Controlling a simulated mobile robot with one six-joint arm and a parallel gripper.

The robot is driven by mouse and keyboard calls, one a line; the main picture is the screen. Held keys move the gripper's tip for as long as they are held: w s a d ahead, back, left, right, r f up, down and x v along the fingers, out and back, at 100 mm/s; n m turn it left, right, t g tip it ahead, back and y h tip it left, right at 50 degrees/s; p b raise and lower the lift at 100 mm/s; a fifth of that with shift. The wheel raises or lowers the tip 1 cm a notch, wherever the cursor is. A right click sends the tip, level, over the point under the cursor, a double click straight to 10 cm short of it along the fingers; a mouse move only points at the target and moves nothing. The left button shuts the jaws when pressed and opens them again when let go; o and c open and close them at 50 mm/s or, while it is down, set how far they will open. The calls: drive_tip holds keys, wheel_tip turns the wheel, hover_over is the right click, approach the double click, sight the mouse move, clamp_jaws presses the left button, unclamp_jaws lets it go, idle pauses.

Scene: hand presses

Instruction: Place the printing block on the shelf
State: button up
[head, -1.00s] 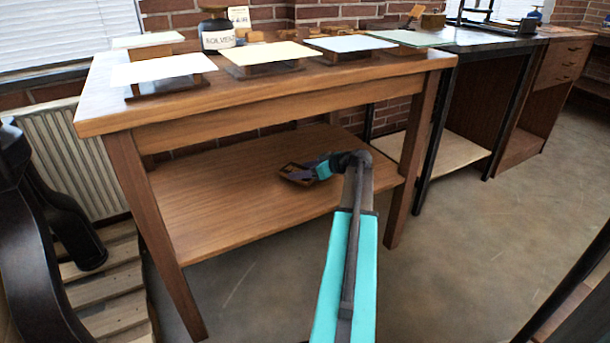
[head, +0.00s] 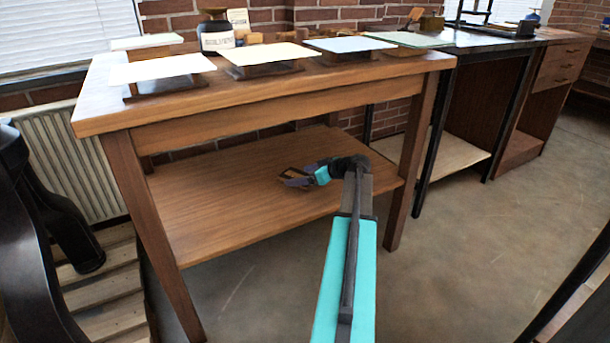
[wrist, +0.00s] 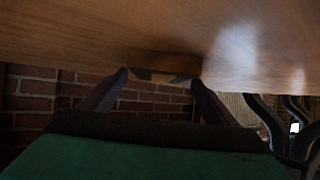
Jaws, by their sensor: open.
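The printing block (head: 289,171) is a small brown wooden piece on the lower shelf (head: 215,205) of the wooden table, partly hidden by my gripper in the head view. My gripper (head: 287,179) is low over the shelf, right at the block, with its fingers apart. In the wrist view the shelf (wrist: 60,30) fills the top, and the block (wrist: 165,62) lies against it. There, the fingertips of my open gripper (wrist: 160,76) stand on either side of the block's near part. I cannot tell whether either finger touches it.
Paper-topped blocks (head: 160,68) and a solvent jar (head: 216,36) stand on the tabletop (head: 95,100) above. The table's right front leg (head: 410,160) is close to my arm. The shelf's left part is clear. A radiator (head: 65,165) is at the left.

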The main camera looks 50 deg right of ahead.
drive_tip(key=shift+r, duration=0.1)
drive_tip(key=shift+s+r+p, duration=0.3)
drive_tip(key=shift+s, duration=0.15)
drive_tip(key=p+v, duration=0.3)
drive_tip(key=v, duration=0.8)
drive_tip(key=shift+d+p, duration=0.1)
drive_tip(key=shift+p, duration=0.25)
drive_tip(key=shift+w, duration=0.1)
drive_tip(key=shift+r, duration=0.1)
